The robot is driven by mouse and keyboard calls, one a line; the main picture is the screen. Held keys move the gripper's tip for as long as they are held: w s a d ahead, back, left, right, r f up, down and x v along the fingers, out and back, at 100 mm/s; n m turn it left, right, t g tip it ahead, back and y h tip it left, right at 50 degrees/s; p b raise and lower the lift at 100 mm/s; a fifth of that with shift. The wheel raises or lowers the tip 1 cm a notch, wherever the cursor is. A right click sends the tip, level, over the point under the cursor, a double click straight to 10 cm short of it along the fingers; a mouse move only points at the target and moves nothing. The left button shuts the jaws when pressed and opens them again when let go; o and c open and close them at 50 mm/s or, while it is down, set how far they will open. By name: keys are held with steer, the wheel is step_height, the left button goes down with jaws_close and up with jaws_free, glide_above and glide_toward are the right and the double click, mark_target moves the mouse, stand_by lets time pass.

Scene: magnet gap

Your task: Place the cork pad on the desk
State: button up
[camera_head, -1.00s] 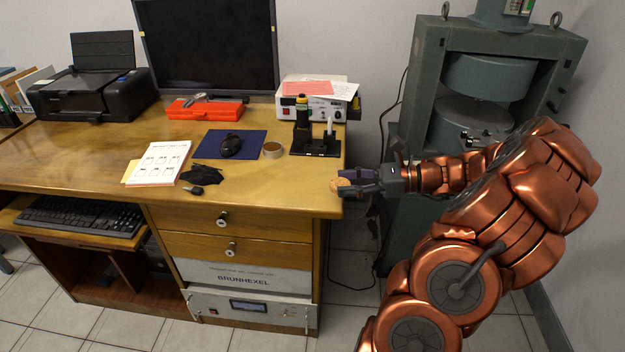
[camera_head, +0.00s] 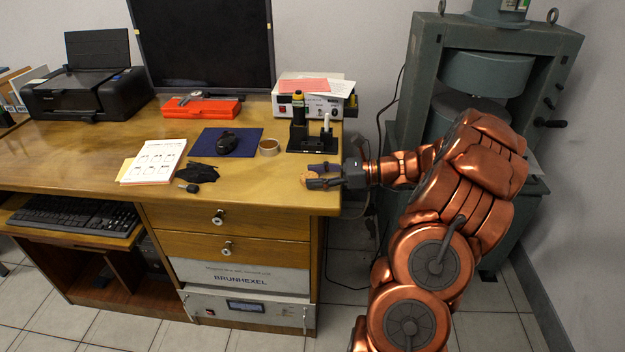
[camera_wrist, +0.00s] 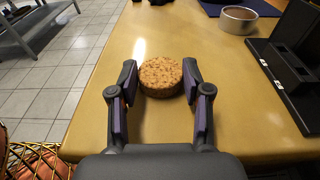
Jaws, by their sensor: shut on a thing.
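The cork pad (camera_wrist: 161,75) is a round, speckled brown disc between the two fingertips of my gripper (camera_wrist: 160,84) in the wrist view. My gripper is shut on it, with a finger on each side. In the head view the cork pad (camera_head: 311,179) shows as a small tan piece at the tips of my gripper (camera_head: 316,177). They are over the right front part of the wooden desk (camera_head: 262,190). I cannot tell whether the pad touches the desk top.
A black stand (camera_head: 313,143) is behind my gripper, near the desk's right edge. The desk front between cloth and gripper is clear.

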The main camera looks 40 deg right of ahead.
steer(key=shift+f, duration=0.1)
steer(key=o, duration=0.8)
